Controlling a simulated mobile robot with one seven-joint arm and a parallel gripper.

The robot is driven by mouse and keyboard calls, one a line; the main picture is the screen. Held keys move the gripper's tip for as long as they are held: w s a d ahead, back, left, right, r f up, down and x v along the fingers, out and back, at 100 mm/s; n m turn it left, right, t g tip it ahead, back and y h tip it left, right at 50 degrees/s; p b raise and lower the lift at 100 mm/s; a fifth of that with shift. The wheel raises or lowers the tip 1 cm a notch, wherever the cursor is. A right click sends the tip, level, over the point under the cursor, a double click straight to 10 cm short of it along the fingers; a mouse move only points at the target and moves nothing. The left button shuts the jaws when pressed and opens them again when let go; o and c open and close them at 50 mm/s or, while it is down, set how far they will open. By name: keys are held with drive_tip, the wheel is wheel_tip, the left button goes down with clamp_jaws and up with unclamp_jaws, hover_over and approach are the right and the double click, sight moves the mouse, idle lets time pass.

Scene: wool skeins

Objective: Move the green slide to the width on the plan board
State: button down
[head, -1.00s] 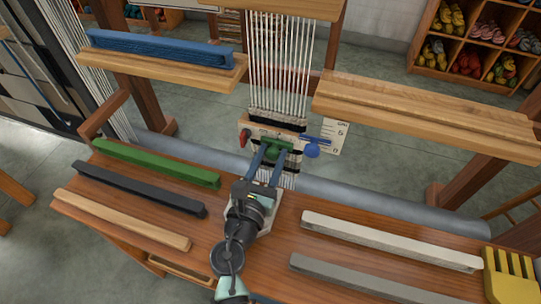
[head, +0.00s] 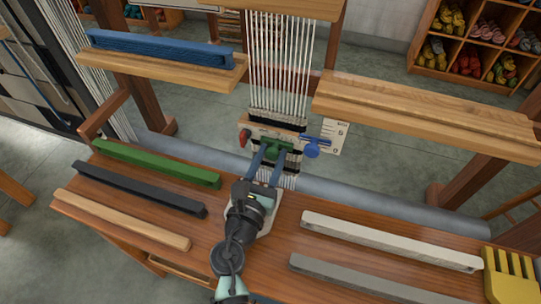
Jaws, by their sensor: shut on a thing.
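The green slide (head: 279,147) sits on a small board (head: 270,131) in front of the loom's woven strip. A red slide (head: 245,137) is to its left and a blue slide (head: 315,148) to its right. My gripper (head: 276,160) is shut on the green slide, a finger at each side of its lower part. The white plan board (head: 335,135) stands just right of the slides, partly hidden by the blue slide. Its marks are too small to read.
White warp threads (head: 280,60) hang behind the slides. A green bar (head: 155,163), a black bar (head: 135,187) and a wooden bar (head: 120,219) lie left on the bench. A white bar (head: 390,240), a grey bar (head: 365,280) and a yellow comb (head: 510,277) lie right.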

drive_tip(key=shift+s+d+p, duration=0.2)
drive_tip(key=shift+d+p, duration=0.05)
drive_tip(key=shift+d, duration=0.25)
drive_tip(key=shift+s+d+p, duration=0.15)
drive_tip(key=shift+d+p, duration=0.05)
drive_tip(key=shift+d, duration=0.25)
drive_tip(key=shift+c, duration=2.4)
unclamp_jaws()
drive_tip(key=v, duration=1.3)
